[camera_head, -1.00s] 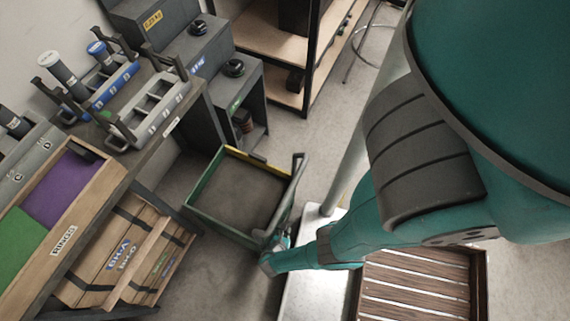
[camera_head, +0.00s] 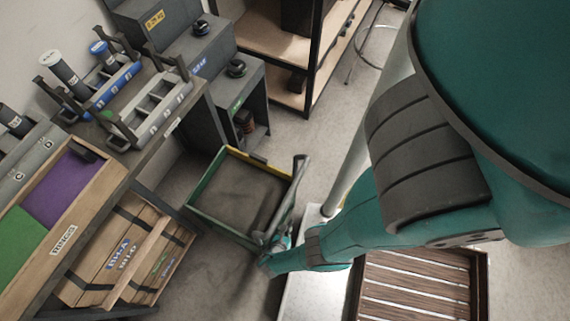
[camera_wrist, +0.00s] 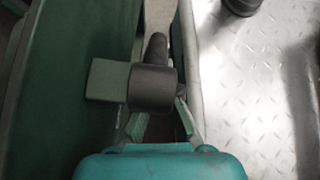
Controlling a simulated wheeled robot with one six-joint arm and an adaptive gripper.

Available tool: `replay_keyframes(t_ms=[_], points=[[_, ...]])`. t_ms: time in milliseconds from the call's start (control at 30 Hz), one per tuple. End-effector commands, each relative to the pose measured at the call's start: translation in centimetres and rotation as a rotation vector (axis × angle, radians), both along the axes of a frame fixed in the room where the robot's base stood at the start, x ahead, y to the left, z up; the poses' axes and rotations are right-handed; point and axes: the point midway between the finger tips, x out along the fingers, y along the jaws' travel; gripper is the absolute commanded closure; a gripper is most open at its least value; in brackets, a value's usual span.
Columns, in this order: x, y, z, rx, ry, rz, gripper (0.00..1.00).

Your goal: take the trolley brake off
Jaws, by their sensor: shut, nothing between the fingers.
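The trolley (camera_head: 222,230) is a green open-topped bin with a yellow strip on its far rim and a dark upright handle. In the wrist view its green wall (camera_wrist: 60,100) fills the left side. The brake there has a dark round hub (camera_wrist: 152,88) with a short dark lever (camera_wrist: 156,48) pointing up the picture and a grey-green block at its left. My gripper (camera_wrist: 162,113) is shut and empty, right by the near side of the hub; its fingertips are partly hidden behind the hub, and I cannot tell whether they touch. In the head view my gripper (camera_head: 272,262) is at the trolley's near right corner.
My metal base plate lies right of the trolley. A slatted wooden pallet (camera_head: 415,283) lies at the lower right. A workbench with racks and a wooden crate (camera_head: 125,250) stand at the left. Shelves (camera_head: 290,50) stand behind; floor between shelves and trolley is clear.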

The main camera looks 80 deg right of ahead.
Motion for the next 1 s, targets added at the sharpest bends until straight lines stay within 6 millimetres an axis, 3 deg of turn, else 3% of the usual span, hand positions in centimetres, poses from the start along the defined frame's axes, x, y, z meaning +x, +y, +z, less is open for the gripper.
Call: replay_keyframes(t_ms=[1000], points=[[-0.06, -0.23, 0.07, -0.054, 0.012, 0.0, 1.0]])
